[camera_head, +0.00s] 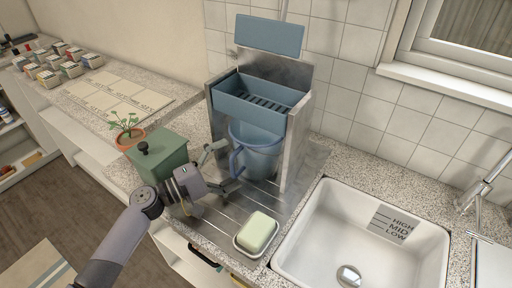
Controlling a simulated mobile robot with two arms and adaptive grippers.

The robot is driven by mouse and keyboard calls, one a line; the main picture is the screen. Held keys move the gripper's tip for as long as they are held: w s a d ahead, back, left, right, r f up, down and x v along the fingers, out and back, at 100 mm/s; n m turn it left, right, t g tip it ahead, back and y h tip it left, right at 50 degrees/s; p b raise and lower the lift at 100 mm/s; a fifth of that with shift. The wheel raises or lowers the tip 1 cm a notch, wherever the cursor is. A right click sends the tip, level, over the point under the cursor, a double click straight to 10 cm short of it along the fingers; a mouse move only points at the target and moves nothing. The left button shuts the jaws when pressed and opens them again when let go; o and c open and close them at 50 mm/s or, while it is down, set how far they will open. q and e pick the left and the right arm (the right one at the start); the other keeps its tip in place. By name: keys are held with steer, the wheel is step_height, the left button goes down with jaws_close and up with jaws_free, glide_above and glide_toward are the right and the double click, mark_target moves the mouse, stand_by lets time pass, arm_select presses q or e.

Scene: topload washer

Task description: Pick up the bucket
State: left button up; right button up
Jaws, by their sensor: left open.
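The bucket (260,153) is blue with a handle on its left side. It stands upright on the grooved metal counter, under the blue tray of a metal stand, between the stand's side walls. My left gripper (222,167) comes in from the left, with its fingers spread open close to the bucket's handle. I cannot tell whether a finger touches the handle. Nothing shows held in it. My right gripper is not in view.
The metal stand (300,140) encloses the bucket's sides. A green box (160,158) and a potted plant (129,137) stand left of it. A soap dish (257,232) lies in front. A white sink (350,225) is at the right.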

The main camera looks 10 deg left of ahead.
mark_target(252, 152)
arm_select(q)
steer(key=shift+x, duration=1.25)
steer(key=shift+s, duration=0.1)
steer(key=shift+c, duration=0.6)
steer(key=shift+r, duration=0.1)
steer(key=c, duration=1.8)
steer(key=shift+r, duration=0.15)
steer(key=shift+c, duration=0.6)
steer(key=shift+r, duration=0.15)
